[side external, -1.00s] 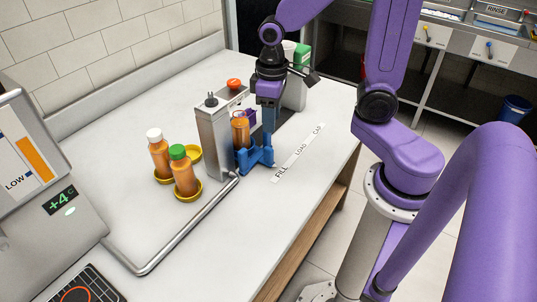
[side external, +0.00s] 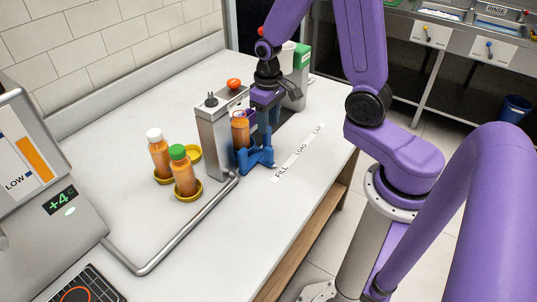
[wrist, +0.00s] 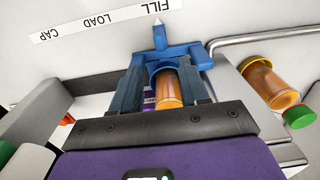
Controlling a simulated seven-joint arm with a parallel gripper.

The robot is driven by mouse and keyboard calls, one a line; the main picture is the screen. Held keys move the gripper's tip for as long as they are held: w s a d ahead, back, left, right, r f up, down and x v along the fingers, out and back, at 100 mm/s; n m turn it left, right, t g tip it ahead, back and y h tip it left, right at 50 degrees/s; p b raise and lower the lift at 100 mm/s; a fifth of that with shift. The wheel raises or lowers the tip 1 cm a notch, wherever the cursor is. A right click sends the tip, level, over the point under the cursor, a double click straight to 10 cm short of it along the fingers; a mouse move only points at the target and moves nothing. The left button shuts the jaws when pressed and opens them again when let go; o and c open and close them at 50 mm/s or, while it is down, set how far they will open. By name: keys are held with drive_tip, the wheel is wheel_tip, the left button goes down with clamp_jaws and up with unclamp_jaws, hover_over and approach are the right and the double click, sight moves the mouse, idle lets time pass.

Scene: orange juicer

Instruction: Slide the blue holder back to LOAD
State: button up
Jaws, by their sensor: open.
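The blue holder (side external: 258,158) sits at the FILL end of the label strip (side external: 291,162), beside the grey machine (side external: 213,143). In the wrist view, the pointed tab of the holder (wrist: 174,53) is at the FILL label. An orange bottle (side external: 240,133) stands in the holder; it also shows in the wrist view (wrist: 168,90). My gripper (side external: 266,122) is low, just above and behind the holder. In the wrist view, the fingers of my gripper (wrist: 161,88) are apart, one on each side of the bottle and close to the holder. Whether they touch the holder is unclear.
Two filled bottles, one white-capped (side external: 158,154) and one green-capped (side external: 183,172), stand in yellow dishes left of the machine. A metal rail (side external: 185,222) bends across the counter in front. The counter beside the LOAD and CAP labels is clear.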

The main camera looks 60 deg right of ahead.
sight(269, 148)
wheel_tip(269, 148, down, 13)
idle(0.8)
drive_tip(key=shift+c, duration=0.3)
clamp_jaws()
